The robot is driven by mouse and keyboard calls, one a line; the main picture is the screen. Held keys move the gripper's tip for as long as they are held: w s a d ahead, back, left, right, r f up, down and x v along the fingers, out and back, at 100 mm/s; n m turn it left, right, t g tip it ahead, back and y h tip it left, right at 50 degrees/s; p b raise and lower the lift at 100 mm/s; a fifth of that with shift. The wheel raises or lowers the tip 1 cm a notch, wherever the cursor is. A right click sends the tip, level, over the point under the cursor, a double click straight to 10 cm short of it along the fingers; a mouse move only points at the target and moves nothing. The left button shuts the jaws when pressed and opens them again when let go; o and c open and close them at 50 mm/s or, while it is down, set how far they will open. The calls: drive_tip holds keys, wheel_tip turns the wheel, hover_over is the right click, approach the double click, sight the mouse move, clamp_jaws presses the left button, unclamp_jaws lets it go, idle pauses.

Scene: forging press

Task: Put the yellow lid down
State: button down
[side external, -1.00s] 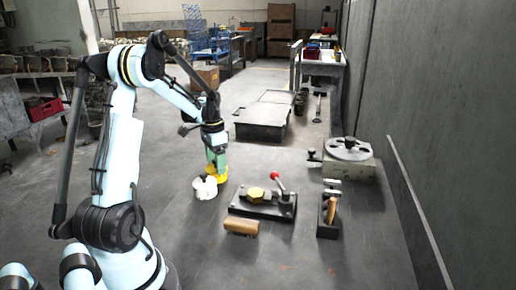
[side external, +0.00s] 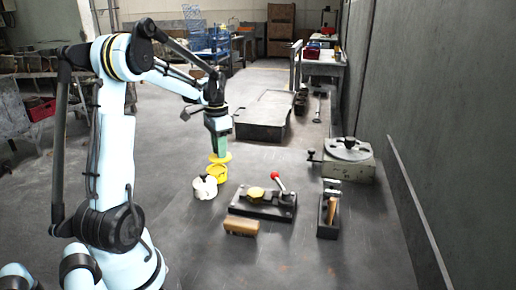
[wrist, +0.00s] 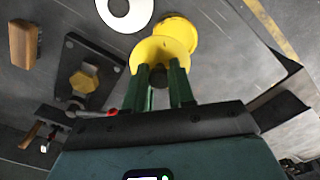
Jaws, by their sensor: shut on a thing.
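My gripper (side external: 219,150) is shut on the yellow lid (side external: 221,158) and holds it level in the air. In the wrist view the green fingers (wrist: 161,82) close on the middle of the lid (wrist: 157,52). A round yellow container (side external: 217,174) stands on the floor-grey surface just below the lid, with a gap between them. In the wrist view the container (wrist: 180,30) shows partly behind the lid, offset to the upper right. The grip point itself is partly hidden by the fingers.
A black fixture (side external: 262,205) with a yellow hexagonal piece and a red-knobbed lever is at right, near a wooden brush (side external: 241,227). A grey block (side external: 263,118) lies behind; free surface lies between.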

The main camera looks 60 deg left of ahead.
drive_tip(key=w+d+r, duration=0.2)
drive_tip(key=d+r, duration=0.3)
drive_tip(key=d, duration=0.3)
drive_tip(key=s+d, duration=0.6)
drive_tip(key=d, duration=0.2)
drive_tip(key=s+d+f, duration=0.3)
drive_tip(key=s+d, duration=0.1)
drive_tip(key=s, duration=0.3)
hover_over(187, 216)
wheel_tip(187, 216, down, 6)
drive_tip(key=shift+a+f, duration=0.1)
drive_tip(key=shift+f, duration=2.1)
drive_tip(key=shift+f, duration=0.1)
drive_tip(key=shift+f, duration=0.1)
drive_tip(key=c, duration=1)
unclamp_jaws()
drive_tip(key=shift+o, duration=0.2)
